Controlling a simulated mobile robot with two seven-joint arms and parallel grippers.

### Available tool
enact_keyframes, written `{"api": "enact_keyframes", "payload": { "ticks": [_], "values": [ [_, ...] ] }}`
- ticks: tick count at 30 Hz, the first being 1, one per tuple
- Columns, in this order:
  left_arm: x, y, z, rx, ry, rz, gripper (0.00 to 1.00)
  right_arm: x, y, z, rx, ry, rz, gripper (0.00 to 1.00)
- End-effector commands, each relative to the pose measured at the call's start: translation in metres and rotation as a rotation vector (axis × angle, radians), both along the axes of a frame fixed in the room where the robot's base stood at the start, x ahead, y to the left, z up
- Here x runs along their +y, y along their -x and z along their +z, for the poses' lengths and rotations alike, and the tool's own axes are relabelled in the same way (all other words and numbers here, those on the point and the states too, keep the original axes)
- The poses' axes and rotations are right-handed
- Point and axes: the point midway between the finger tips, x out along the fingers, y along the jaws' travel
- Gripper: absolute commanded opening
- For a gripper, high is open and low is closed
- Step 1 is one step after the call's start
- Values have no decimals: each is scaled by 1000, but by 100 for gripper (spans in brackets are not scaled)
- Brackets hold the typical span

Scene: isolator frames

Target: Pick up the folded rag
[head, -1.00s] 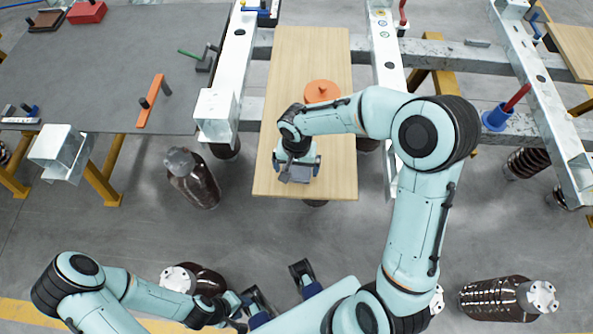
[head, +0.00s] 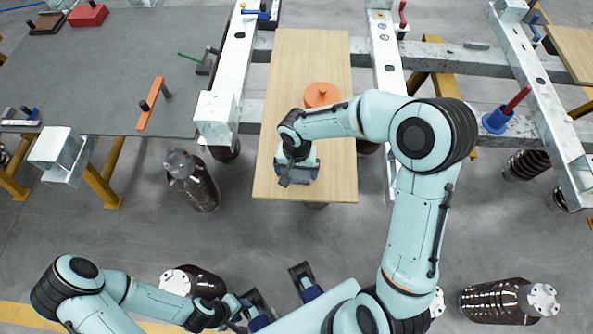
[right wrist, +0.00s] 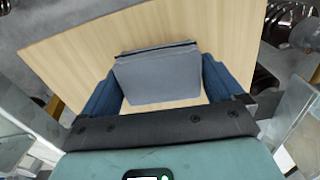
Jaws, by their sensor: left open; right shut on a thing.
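The folded rag (right wrist: 157,75) is a grey, flat-sided bundle in the right wrist view. It sits between the blue fingers of my right gripper (right wrist: 160,88), which is shut on it. In the head view my right gripper (head: 297,170) is over the near end of the wooden board and mostly hides the rag. I cannot tell whether the rag still touches the board. My left gripper (head: 281,294) is open and empty at the bottom of the head view, well short of the board.
The light wooden board (head: 310,70) carries an orange lidded disc (head: 321,94) just beyond my right gripper. White metal beams (head: 232,75) flank the board. A grey table (head: 110,75) holds tools at left.

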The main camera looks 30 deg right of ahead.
Motion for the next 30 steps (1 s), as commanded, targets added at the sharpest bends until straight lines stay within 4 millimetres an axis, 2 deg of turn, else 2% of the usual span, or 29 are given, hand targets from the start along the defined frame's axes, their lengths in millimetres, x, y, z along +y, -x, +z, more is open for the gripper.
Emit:
{"api": "enact_keyframes", "payload": {
  "ticks": [5, 15, 18, 24, 30],
  "values": [
    [0, -1, 5, -2, 1, 0, 43, 0, -1, 32, -6, 0, 1, 65],
    [0, -5, 17, -7, 0, 0, 43, 1, -1, 129, -8, -1, 1, 65],
    [0, -6, 20, -8, 0, 0, 43, 1, -1, 152, -6, -1, 2, 65],
    [0, -7, 23, -9, 0, 0, 43, 1, -1, 181, -2, -1, 2, 65],
    [0, -8, 24, -9, 0, 0, 43, 0, 0, 190, -1, -1, 2, 65]
  ]
}}
